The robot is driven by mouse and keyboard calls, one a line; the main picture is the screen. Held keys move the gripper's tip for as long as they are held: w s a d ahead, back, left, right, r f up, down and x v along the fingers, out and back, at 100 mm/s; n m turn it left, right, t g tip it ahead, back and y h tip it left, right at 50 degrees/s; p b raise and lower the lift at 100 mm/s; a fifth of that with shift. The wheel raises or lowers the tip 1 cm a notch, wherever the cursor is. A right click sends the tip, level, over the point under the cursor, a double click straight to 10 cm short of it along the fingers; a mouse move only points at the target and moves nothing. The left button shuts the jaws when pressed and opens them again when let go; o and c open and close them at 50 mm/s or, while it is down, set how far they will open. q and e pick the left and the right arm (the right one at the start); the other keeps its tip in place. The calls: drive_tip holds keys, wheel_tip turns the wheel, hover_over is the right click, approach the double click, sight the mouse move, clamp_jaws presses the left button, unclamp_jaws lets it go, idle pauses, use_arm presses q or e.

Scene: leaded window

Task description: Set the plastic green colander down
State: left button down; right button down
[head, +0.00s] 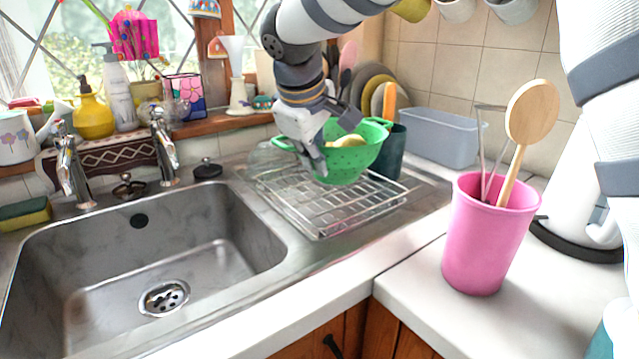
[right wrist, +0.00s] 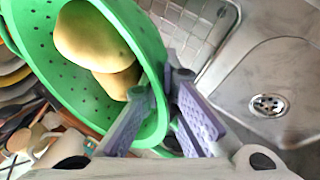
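The green plastic colander (head: 352,160) is over the back part of the wire dish rack (head: 330,212), right of the sink. I cannot tell whether its base touches the wires. My right gripper (head: 316,160) reaches down at the colander's left side. In the right wrist view, its fingers (right wrist: 163,118) straddle the green rim (right wrist: 158,72), one inside the bowl and one outside. My left gripper is not in view.
The sink (head: 200,235) lies left of the rack. A dark green holder (head: 391,150) and a grey-blue tub (head: 440,135) stand behind and right of the colander. A pink utensil cup (head: 487,235) stands on the right counter. The front of the rack is empty.

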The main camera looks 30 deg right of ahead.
sight(319, 178)
drive_tip(key=shift+w+d+f, duration=0.5)
drive_tip(key=shift+w+f, duration=0.1)
drive_tip(key=shift+f, duration=0.25)
drive_tip(key=f, duration=0.4)
drive_tip(key=shift+w+d+f, duration=0.1)
drive_tip(key=shift+w+d, duration=0.2)
drive_tip(key=shift+d, duration=0.05)
drive_tip(key=c, duration=1.8)
unclamp_jaws()
drive_tip(key=shift+f, duration=0.15)
drive_tip(key=shift+a+r, duration=0.1)
drive_tip(key=shift+r, duration=0.25)
drive_tip(key=v, duration=1.1)
drive_tip(key=shift+s+a+r, duration=0.2)
drive_tip(key=shift+s+r, duration=0.05)
drive_tip(key=shift+s, duration=0.05)
